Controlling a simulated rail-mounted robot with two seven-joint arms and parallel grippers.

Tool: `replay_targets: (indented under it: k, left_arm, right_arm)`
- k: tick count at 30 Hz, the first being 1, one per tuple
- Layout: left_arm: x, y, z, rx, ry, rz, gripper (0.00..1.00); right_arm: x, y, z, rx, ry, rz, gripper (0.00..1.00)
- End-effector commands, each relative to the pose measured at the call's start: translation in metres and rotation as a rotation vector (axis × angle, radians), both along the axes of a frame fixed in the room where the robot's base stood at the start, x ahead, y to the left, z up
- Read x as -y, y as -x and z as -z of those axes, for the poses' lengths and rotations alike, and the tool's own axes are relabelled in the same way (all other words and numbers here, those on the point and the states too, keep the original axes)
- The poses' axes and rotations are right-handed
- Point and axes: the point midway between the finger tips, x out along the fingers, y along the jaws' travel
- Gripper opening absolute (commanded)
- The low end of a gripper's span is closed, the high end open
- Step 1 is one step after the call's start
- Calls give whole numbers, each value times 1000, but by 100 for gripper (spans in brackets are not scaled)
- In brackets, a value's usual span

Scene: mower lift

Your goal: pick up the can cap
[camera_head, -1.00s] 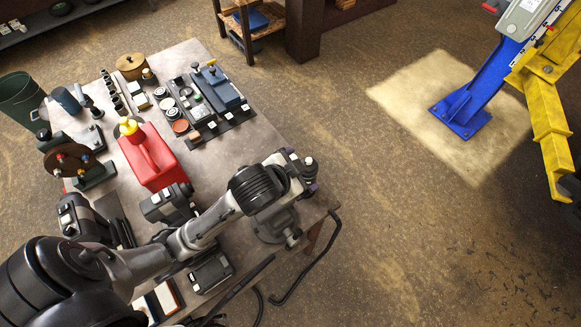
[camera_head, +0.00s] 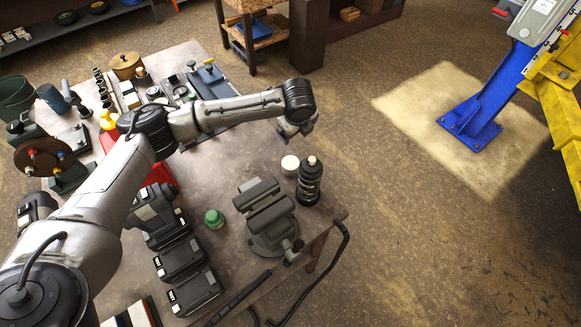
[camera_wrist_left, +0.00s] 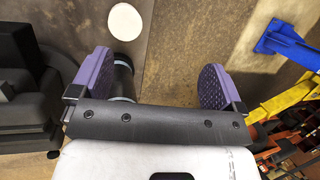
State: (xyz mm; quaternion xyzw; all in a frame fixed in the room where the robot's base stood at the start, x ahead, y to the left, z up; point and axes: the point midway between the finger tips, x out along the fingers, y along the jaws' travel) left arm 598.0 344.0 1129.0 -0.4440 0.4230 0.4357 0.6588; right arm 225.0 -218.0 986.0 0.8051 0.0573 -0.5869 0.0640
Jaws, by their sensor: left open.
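The red can (camera_head: 161,171) stands on the workbench, largely hidden behind my left arm. Its yellow top (camera_head: 107,121) shows left of the arm. A small white round piece (camera_head: 290,165), cap-like, is on the bench beside a black bottle (camera_head: 309,184). It shows as a flat white disc in the left wrist view (camera_wrist_left: 125,22), beyond the fingertips. I cannot tell which piece is the can cap. My left gripper (camera_head: 297,130) is open and empty above the bench's right side; its purple pads (camera_wrist_left: 160,85) are wide apart. My right gripper is not in view.
A grey vise (camera_head: 268,218) is bolted near the bench's front right corner. A green knob-like piece (camera_head: 214,218) lies left of it. Black battery-like blocks (camera_head: 180,260) line the front. The blue lift post (camera_head: 485,95) stands on the floor at right.

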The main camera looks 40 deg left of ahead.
Motion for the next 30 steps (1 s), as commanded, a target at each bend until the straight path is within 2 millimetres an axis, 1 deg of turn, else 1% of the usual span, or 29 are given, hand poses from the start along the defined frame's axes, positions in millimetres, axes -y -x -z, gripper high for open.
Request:
replay_targets:
  k: [1, 3, 6, 12, 15, 18, 23, 26, 30]
  left_arm:
    - [-8, 4, 12, -73, -8, 85, 94]
    - [-14, 10, 24, -168, -4, 245, 94]
    - [-16, 17, 36, -266, 12, 490, 94]
    - [-13, 23, 44, -345, 28, 935, 94]
    - [-11, 25, 45, -355, 20, 1108, 94]
    - [-9, 25, 45, -360, 7, 1239, 94]
    - [-9, 25, 47, -364, -12, 1357, 94]
    - [-8, 25, 57, -365, -15, 1387, 94]
    - [-8, 26, 81, -367, -18, 1395, 94]
  right_arm:
    - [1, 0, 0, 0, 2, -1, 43]
    - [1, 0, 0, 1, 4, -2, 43]
    - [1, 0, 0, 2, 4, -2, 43]
    - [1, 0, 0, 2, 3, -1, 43]
    - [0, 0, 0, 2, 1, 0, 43]
    - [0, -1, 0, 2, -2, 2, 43]
    - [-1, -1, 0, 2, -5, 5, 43]
    - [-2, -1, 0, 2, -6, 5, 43]
    - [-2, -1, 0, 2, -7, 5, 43]
